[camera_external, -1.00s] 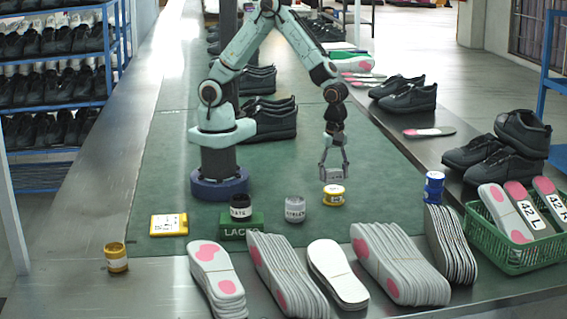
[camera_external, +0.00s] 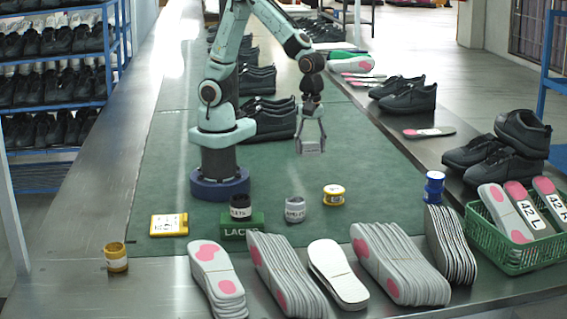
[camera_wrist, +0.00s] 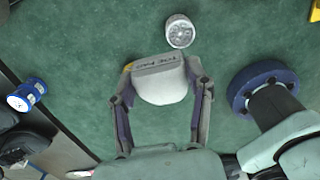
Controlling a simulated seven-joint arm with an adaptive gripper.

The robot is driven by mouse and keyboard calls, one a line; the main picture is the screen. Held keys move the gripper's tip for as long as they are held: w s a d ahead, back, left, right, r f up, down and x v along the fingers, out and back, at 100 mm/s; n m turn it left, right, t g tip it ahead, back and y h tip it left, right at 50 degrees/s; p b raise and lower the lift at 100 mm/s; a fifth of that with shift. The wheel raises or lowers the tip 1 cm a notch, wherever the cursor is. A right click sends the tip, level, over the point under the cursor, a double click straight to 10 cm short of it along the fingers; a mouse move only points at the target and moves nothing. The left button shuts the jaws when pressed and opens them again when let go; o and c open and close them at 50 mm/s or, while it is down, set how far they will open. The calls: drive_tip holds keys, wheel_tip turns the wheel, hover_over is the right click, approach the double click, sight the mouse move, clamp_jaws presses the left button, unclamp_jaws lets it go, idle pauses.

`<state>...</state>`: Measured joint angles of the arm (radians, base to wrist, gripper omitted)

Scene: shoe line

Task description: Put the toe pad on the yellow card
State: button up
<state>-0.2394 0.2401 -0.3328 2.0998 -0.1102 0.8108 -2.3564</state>
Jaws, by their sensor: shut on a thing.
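My gripper (camera_external: 311,140) is shut on a small grey pad (camera_wrist: 160,85), which I take to be the toe pad, and holds it above the green mat. In the wrist view the pad is between both fingers, with printed lettering along its far edge. In the external view it shows as a small grey block (camera_external: 312,148) at the fingertips. The yellow card (camera_external: 169,225) lies flat on the mat at the left, with a white label, well away from my gripper. Only a yellow corner (camera_wrist: 315,11), probably the card's, shows in the wrist view.
Insole stacks (camera_external: 287,275) line the front. The mat's middle is clear.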

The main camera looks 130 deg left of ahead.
drive_tip(key=s+d+m, duration=0.4)
drive_tip(key=d+m, duration=0.1)
drive_tip(key=d, duration=0.7)
drive_tip(key=m, duration=1.3)
hover_over(164, 223)
wheel_tip(164, 223, down, 12)
drive_tip(key=shift+w+f, duration=0.1)
drive_tip(key=shift+f, duration=2.3)
drive_tip(key=shift+f, duration=0.15)
drive_tip(key=o, duration=0.9)
